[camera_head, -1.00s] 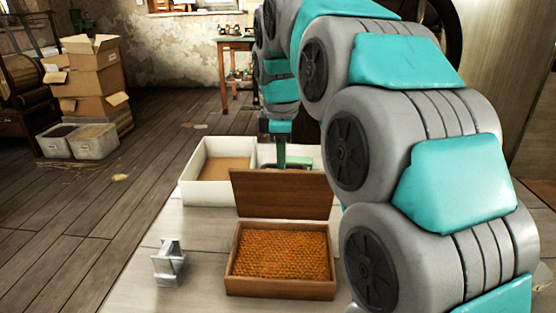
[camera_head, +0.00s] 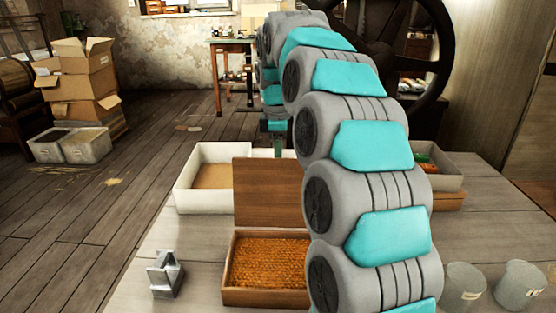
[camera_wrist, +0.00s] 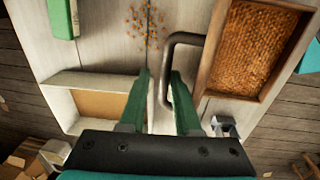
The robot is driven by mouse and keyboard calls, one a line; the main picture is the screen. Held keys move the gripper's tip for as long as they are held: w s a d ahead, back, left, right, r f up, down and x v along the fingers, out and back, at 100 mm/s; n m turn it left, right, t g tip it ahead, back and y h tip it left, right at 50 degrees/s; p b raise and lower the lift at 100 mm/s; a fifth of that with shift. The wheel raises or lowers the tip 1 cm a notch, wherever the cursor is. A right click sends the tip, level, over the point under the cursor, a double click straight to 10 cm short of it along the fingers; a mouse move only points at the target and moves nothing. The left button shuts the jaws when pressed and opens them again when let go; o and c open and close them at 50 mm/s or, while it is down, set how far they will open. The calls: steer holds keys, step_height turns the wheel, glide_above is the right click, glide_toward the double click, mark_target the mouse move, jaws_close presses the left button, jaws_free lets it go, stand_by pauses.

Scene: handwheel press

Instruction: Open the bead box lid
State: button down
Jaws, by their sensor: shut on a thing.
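The bead box (camera_head: 265,298) is a brown wooden tray full of orange beads, at the front middle of the bench. Its lid (camera_head: 268,190) stands up at the box's far edge, its inner face towards the head camera. My arm covers the right part of box and lid. In the wrist view the open box (camera_wrist: 208,75) is at upper right, and a dark U-shaped handle (camera_wrist: 187,38) juts from the lid's side. My gripper (camera_wrist: 162,78) has green fingers on either side of the handle's bar, one inside the loop, and is shut on it.
A white divided box (camera_head: 185,185) stands behind the lid. A metal block (camera_head: 165,275) is left of the bead box; two grey cups (camera_head: 465,287) are at right. Loose beads (camera_wrist: 148,22) lie on the bench. A large dark wheel (camera_head: 440,60) stands behind my arm.

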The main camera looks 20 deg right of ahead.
steer(key=shift+w+d+f, duration=0.25)
steer(key=shift+w+f, duration=0.15)
steer(key=shift+w, duration=0.15)
steer(key=shift+w, duration=0.1)
steer(key=c, duration=0.9)
jaws_free()
steer(key=shift+w+d, duration=0.1)
steer(key=shift+s, duration=0.2)
steer(key=s+r+b, duration=0.1)
steer(key=s, duration=0.4)
steer(key=s+a+r, duration=0.1)
steer(key=s+r, duration=0.1)
steer(key=s, duration=0.3)
steer(key=s+r+b, duration=0.1)
steer(key=s+r, duration=0.1)
steer(key=s, duration=0.4)
steer(key=shift+a+b, duration=0.15)
steer(key=shift+b, duration=0.15)
steer(key=shift+f, duration=0.1)
